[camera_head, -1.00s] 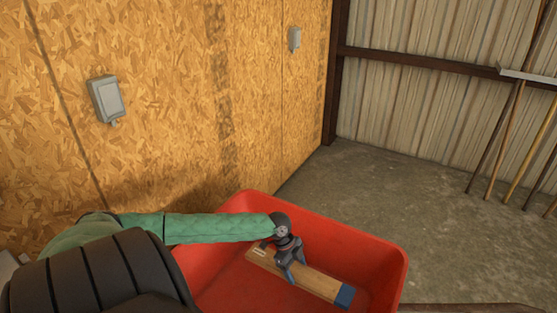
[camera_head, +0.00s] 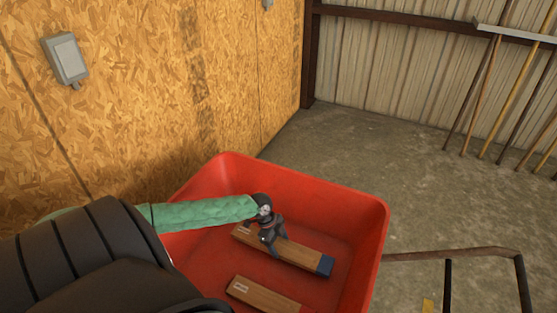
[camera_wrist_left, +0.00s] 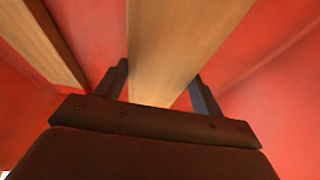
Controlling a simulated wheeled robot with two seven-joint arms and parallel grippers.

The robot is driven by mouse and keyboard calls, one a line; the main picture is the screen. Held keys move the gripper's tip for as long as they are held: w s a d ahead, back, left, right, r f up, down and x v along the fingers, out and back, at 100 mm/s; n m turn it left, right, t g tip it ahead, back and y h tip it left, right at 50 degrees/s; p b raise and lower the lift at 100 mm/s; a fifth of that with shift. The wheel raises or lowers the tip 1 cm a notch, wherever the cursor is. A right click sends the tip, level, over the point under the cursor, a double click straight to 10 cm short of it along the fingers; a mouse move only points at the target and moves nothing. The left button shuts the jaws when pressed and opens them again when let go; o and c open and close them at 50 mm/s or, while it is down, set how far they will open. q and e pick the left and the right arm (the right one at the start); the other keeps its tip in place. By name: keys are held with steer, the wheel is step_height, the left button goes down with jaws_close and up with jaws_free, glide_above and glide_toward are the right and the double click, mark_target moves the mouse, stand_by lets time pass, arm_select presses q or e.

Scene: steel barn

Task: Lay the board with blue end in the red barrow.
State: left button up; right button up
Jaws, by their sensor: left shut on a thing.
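The board with the blue end (camera_head: 300,254) is inside the red barrow (camera_head: 335,208), its blue end pointing right in the head view. My left gripper (camera_head: 273,245) is shut on this board near its left part. The left wrist view shows the board (camera_wrist_left: 180,50) between the two fingers (camera_wrist_left: 160,90). I cannot tell whether the board touches the barrow's floor. My right gripper is not in view.
A second board (camera_head: 262,295) lies in the barrow, nearer to me, and also shows in the wrist view (camera_wrist_left: 38,40). A chipboard wall stands left. A metal rail (camera_head: 455,254) is right of the barrow. Long-handled tools (camera_head: 490,90) lean at the back right.

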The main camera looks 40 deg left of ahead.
mark_target(277, 244)
arm_select(q)
steer(key=shift+f, duration=1.75)
steer(key=o, duration=1.2)
steer(key=shift+f, duration=0.1)
steer(key=v, duration=1.2)
steer(key=shift+d, duration=0.1)
